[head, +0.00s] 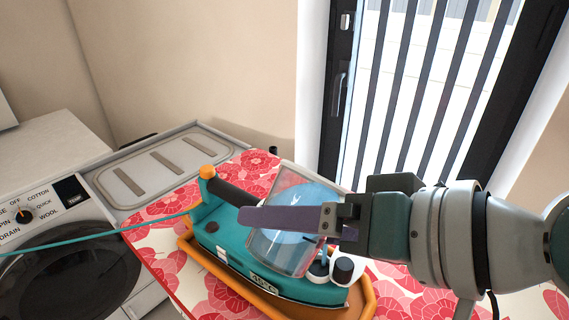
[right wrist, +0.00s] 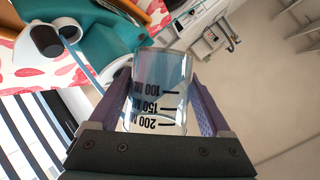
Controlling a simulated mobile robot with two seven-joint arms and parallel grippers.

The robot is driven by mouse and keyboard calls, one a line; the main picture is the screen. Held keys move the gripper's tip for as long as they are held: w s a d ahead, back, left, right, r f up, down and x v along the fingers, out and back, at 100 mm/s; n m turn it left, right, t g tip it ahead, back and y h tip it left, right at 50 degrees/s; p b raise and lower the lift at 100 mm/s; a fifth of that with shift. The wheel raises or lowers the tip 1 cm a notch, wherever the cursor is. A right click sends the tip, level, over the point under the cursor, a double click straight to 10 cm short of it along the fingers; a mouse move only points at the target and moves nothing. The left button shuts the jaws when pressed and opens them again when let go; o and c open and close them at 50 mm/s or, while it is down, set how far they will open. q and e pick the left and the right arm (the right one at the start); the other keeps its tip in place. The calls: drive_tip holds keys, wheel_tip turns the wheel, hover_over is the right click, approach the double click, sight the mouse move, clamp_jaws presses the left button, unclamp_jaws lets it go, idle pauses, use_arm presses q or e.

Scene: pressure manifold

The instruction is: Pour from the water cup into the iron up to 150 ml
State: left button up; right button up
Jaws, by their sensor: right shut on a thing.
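My right gripper (head: 283,218) is shut on the clear water cup (head: 300,193), with a purple finger across its near side. The cup is tilted above the teal iron (head: 225,232), and bluish water shows inside. The right wrist view shows the cup (right wrist: 160,90) between both fingers, with its 100, 150 and 200 marks. The iron lies in an orange-rimmed tray (head: 268,298). A thin blue strip by the iron's white and black knobs may be water; I cannot tell. The cup partly hides the iron. My left gripper is not in view.
The iron's tray is on a red-and-white floral cover (head: 160,240). A grey rest with metal bars (head: 165,163) is behind it. A washing machine (head: 70,260) stands at left, with a teal cord (head: 90,238) crossing in front. A striped glass door (head: 420,90) is behind.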

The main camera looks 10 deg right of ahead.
idle(0.7)
drive_tip(key=shift+s+a+f+n+t+h+p, duration=0.3)
drive_tip(key=shift+f+n+t+h+p, duration=0.15)
drive_tip(key=shift+n+p, duration=0.2)
drive_tip(key=shift+a+f+h, duration=0.1)
drive_tip(key=shift+f+h, duration=0.15)
drive_tip(key=shift+s+a+f+n+t, duration=0.1)
drive_tip(key=shift+a+n+t, duration=0.05)
drive_tip(key=shift+n+t, duration=0.1)
drive_tip(key=a+f+n+t+h, duration=0.1)
drive_tip(key=s+a+f+n, duration=0.1)
drive_tip(key=f, duration=0.1)
drive_tip(key=s+a+f+n+t+h+p, duration=0.1)
drive_tip(key=f, duration=0.1)
drive_tip(key=shift+s+a+f+n+t+h, duration=0.1)
drive_tip(key=shift+s+f+n+t+h, duration=0.05)
drive_tip(key=shift+f+n+t+h, duration=0.15)
idle(0.4)
